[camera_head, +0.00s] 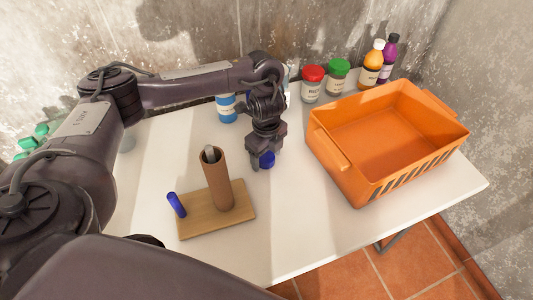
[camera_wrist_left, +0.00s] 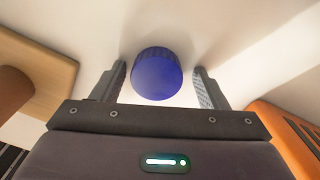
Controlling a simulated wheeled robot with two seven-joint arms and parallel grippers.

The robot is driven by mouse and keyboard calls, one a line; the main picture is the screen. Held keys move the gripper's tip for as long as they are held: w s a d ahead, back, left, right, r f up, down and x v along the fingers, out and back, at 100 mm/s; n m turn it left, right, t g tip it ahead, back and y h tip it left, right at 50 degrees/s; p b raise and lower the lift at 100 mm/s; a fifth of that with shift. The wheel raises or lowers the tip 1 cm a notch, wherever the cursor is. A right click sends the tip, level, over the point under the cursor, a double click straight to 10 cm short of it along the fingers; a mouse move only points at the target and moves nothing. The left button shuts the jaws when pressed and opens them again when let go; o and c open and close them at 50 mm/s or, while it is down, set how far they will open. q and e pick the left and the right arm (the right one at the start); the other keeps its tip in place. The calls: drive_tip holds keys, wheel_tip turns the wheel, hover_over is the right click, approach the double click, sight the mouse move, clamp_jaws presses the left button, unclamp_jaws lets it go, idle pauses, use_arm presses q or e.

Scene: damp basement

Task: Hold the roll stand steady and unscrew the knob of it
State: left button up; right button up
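The roll stand has a wooden base (camera_head: 243,214) on the table, with an upright brown roll (camera_head: 217,181) on it. A grey tip shows in the roll's top opening. A short blue peg (camera_head: 176,204) stands tilted at the base's left end. The blue knob (camera_head: 267,160) is apart from the stand, to its right, at my left gripper's fingertips (camera_head: 266,162). In the left wrist view the knob (camera_wrist_left: 157,74) sits between the two open fingers (camera_wrist_left: 162,85), with a gap on each side. Whether it rests on the table is unclear. My right gripper is not in view.
An orange crate (camera_head: 335,160) stands empty on the right of the white table (camera_head: 300,240). Jars with red (camera_head: 313,73) and green (camera_head: 339,65) lids and two bottles (camera_head: 372,62) line the back. A blue-labelled container (camera_head: 226,107) stands behind my left gripper. The front middle is clear.

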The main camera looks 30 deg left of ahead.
sight(267, 156)
use_arm(q)
wheel_tip(267, 156, up, 12)
drive_tip(key=p, duration=0.4)
drive_tip(key=shift+r, duration=0.2)
drive_tip(key=shift+f, duration=0.1)
